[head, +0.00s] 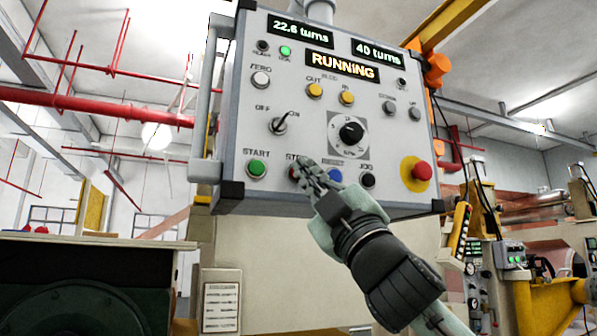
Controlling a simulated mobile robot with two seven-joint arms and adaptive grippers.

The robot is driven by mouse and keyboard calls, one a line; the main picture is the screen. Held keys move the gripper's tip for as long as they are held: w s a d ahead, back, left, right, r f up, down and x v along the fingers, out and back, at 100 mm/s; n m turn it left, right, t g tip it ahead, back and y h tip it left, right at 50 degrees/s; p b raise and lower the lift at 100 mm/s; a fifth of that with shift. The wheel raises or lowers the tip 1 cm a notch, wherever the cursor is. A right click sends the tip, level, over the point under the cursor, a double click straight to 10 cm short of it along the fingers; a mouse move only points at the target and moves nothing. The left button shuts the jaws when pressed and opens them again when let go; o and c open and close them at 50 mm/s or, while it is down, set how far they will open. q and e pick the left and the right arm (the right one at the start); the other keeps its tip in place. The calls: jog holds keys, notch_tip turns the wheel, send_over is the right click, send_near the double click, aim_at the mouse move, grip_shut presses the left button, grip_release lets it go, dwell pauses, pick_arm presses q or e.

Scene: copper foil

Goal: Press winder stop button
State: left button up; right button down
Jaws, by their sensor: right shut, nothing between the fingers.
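The winder control panel (220,110) is a grey box with displays reading "22.6 turns", "40 turns" and "RUNNING". The stop button (293,172) is a red button in the bottom row, right of the green start button (257,168). My right gripper (304,166) is shut and empty, its fingertips over the stop button in the picture. My left gripper is not in view.
A blue button (335,175) and black jog button (367,180) sit right of the gripper. A red emergency knob (421,171) on a yellow disc is farther right. A selector switch (279,124) and black dial (351,132) are above. Machinery (515,255) stands at right.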

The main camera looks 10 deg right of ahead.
jog(key=shift+w, duration=0.5)
dwell(0.7)
jog(key=shift+s, duration=0.15)
jog(key=shift+s+d, duration=0.1)
jog(key=shift+s, duration=0.65)
jog(key=shift+s, duration=0.1)
jog(key=s, duration=0.2)
jog(key=s+d, duration=0.1)
jog(key=s, duration=0.1)
jog(key=shift+s, duration=0.35)
dwell(2.1)
